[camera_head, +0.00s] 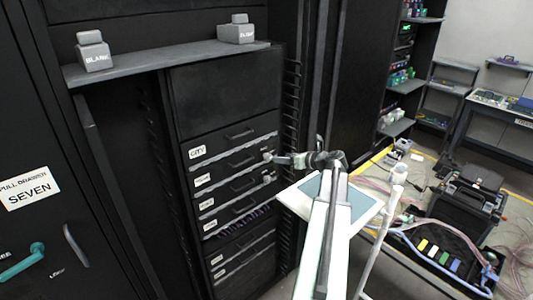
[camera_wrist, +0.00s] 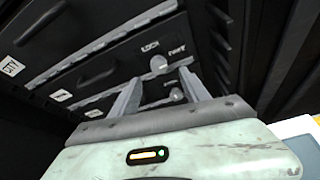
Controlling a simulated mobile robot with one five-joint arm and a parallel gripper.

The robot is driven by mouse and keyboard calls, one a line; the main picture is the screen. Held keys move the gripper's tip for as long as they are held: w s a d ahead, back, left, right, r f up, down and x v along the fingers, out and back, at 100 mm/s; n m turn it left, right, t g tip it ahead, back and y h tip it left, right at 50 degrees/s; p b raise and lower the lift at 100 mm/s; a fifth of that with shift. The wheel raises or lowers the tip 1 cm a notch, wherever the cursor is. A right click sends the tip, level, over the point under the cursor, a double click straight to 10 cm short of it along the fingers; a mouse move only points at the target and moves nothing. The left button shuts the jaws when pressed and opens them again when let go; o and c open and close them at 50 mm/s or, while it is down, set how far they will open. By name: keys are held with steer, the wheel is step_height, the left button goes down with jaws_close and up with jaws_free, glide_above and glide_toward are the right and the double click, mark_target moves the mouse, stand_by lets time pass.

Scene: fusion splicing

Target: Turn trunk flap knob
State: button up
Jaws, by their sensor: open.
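A rack of dark drawers stands ahead, with a label reading CITY (camera_head: 197,152) on the upper one. Two small round grey knobs sit at the right end of the drawer fronts: an upper knob (camera_wrist: 158,63) and a lower knob (camera_wrist: 178,94). The lower knob also shows in the head view (camera_head: 268,178). I cannot read which flap is the trunk one. My gripper (camera_wrist: 160,78) is open, its two fingers reaching toward the knobs. The lower knob appears between the fingers in the wrist view; contact cannot be told. In the head view my gripper (camera_head: 277,159) is beside the upper knob.
A shelf (camera_head: 170,64) with two grey blocks sits above the drawers. A cabinet door with a SEVEN sign (camera_head: 28,188) and teal handle is at left. A cluttered workbench (camera_head: 433,200) with a black splicer (camera_head: 467,200) and cables stands at right.

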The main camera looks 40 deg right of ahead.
mark_target(269, 157)
steer(key=b+x, duration=0.2)
steer(key=x, duration=0.5)
steer(key=shift+a+f+b, duration=0.1)
steer(key=shift+f+b, duration=0.1)
steer(key=shift+b, duration=0.2)
steer(key=shift+w+f, duration=0.1)
steer(key=shift+w, duration=0.4)
jaws_close()
